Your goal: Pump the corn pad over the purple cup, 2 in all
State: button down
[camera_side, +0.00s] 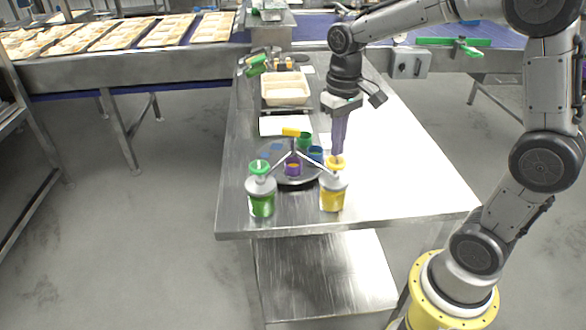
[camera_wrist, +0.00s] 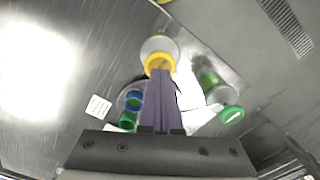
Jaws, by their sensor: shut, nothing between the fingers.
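The corn dispenser (camera_side: 333,192) stands upright at the table's near edge, with a yellow pad (camera_side: 337,161) on top; the pad also shows in the wrist view (camera_wrist: 159,61). My gripper (camera_side: 338,153) points straight down with shut, empty fingers. Its fingertips are at the yellow pad; I cannot tell whether they press on it. The purple cup (camera_side: 292,170) sits at the near side of a round grey tray (camera_side: 318,177), left of the corn dispenser. The corn dispenser's spout reaches up and left towards the space above this cup. My gripper hides the purple cup in the wrist view.
A green-topped dispenser (camera_side: 262,195) stands left of the tray. A blue cup (camera_side: 316,154) and a green cup (camera_side: 304,140) share the tray. Beige containers (camera_side: 284,94) stand farther back. The table's right side is clear.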

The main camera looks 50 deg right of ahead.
jog(key=shift+r, duration=3)
jog(key=s+a+n+t, duration=0.1)
jog(key=s+a+t, duration=0.1)
jog(key=s, duration=0.6)
jog(key=s+a+f+n+t, duration=0.1)
jog(key=s+a+n+t, duration=0.1)
jog(key=s, duration=0.6)
jog(key=shift+a+t, duration=0.5)
jog(key=shift+t, duration=0.3)
jog(key=shift+s, duration=0.1)
